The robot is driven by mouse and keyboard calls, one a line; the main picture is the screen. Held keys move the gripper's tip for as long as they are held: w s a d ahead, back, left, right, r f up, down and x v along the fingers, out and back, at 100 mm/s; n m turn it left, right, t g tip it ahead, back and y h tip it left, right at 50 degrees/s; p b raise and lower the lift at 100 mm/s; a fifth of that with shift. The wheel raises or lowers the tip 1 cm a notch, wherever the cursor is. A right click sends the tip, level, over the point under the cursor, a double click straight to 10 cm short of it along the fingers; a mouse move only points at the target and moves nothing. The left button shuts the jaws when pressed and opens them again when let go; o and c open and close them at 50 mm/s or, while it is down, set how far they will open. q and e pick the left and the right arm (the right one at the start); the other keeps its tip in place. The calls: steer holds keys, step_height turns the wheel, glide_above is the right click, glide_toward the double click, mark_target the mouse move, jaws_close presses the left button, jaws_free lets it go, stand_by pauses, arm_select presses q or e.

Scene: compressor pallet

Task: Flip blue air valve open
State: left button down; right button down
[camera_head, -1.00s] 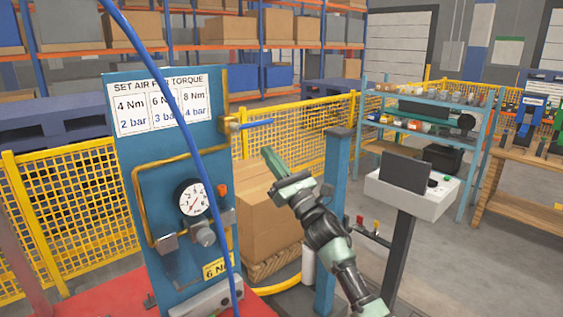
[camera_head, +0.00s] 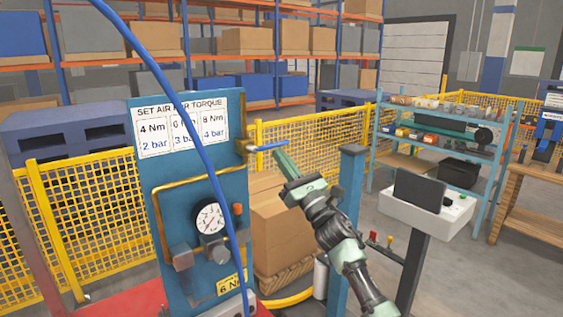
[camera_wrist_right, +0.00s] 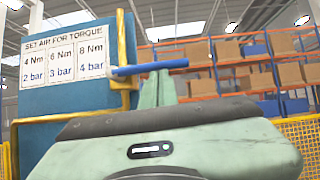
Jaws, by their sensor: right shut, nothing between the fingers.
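The blue air valve handle (camera_head: 271,146) sticks out to the right from a brass fitting (camera_head: 246,146) on the right edge of the blue panel (camera_head: 240,185). The handle lies about level. My right gripper (camera_head: 280,153) is shut and empty, with its fingertips at the handle's outer end from below. In the right wrist view the handle (camera_wrist_right: 150,68) crosses just at the tips of the pale green fingers (camera_wrist_right: 158,84). I cannot tell whether they touch. My left gripper is not in view.
The panel carries a pressure gauge (camera_head: 209,218) and a torque chart (camera_head: 182,125). A blue hose (camera_head: 190,125) hangs in front of it. A blue post (camera_head: 347,220) and a console (camera_head: 425,205) stand to the right. Cardboard boxes (camera_head: 283,232) stand behind my arm.

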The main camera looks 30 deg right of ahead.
mark_target(285, 141)
steer(key=shift+d+r+n+y+b, duration=0.15)
steer(key=shift+n+y+b, duration=0.15)
steer(key=shift+n+y, duration=0.15)
steer(key=shift+n, duration=0.25)
steer(key=r+n+g+y+b, duration=0.1)
steer(key=n+y+b, duration=0.1)
steer(key=n+b, duration=0.1)
steer(key=r+n+g+y+b, duration=0.1)
steer(key=n+y+b, duration=0.1)
steer(key=n+y, duration=0.1)
steer(key=r+n+g+y+b, duration=0.2)
steer(key=n+b, duration=0.1)
steer(key=n, duration=0.2)
steer(key=shift+d+r+y+b, duration=0.1)
steer(key=shift+d+y+b, duration=0.15)
steer(key=shift+d+b, duration=0.1)
steer(key=a+r+n+g+p, duration=0.4)
steer(key=r+n+g, duration=0.1)
steer(key=n, duration=0.7)
steer(key=shift+s+a+g+p, duration=0.2)
steer(key=shift+g+p, duration=0.15)
steer(key=shift+g, duration=0.55)
steer(key=shift+a+r, duration=0.1)
